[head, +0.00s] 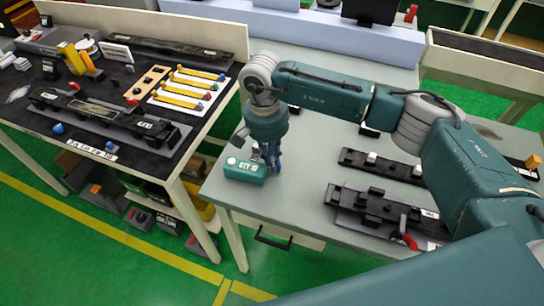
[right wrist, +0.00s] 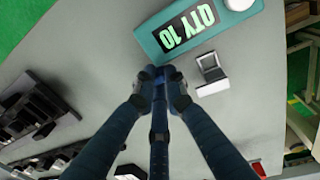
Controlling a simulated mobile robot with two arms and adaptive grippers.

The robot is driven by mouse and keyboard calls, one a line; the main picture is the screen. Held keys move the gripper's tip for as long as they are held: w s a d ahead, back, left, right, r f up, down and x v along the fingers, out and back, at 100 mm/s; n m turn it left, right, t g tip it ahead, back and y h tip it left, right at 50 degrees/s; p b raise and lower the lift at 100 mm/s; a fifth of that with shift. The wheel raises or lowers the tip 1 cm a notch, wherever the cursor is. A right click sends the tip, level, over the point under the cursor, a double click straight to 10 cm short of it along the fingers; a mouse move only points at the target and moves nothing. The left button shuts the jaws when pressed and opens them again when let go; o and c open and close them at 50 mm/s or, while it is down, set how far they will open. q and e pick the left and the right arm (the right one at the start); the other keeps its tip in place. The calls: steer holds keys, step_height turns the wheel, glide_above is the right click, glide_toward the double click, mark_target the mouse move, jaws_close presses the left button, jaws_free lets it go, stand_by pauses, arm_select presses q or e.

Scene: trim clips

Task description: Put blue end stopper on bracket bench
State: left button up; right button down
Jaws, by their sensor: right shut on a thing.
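My right gripper (head: 268,165) points down over the left front part of the grey bracket bench (head: 310,140). In the right wrist view its fingers (right wrist: 160,82) are shut on a small blue piece, the blue end stopper (right wrist: 158,72), which is mostly hidden between the fingertips. I cannot tell whether the stopper touches the bench top. Another blue stopper (head: 58,128) lies on the dark bench at the left. My left gripper is not in view.
A teal counter box reading QTY 10 (head: 240,170) stands right beside the gripper, with a small grey-and-white open part (right wrist: 212,76) near it. Dark bracket rails (head: 385,166) lie to the right. The dark bench (head: 110,165) holds several clips and tools. The bench middle is clear.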

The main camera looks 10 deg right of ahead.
steer(key=shift+f, duration=0.15)
steer(key=c, duration=1.8)
jaws_free()
steer(key=shift+r, duration=0.35)
steer(key=shift+w+a+r+b, duration=0.15)
steer(key=shift+r+b, duration=0.5)
steer(key=shift+r, duration=1.3)
steer(key=shift+a+r+b, duration=0.15)
steer(key=shift+r+b, duration=0.5)
steer(key=shift+r, duration=1.35)
steer(key=shift+w+a+r+b, duration=0.15)
steer(key=shift+r+b, duration=0.5)
steer(key=shift+r, duration=1.3)
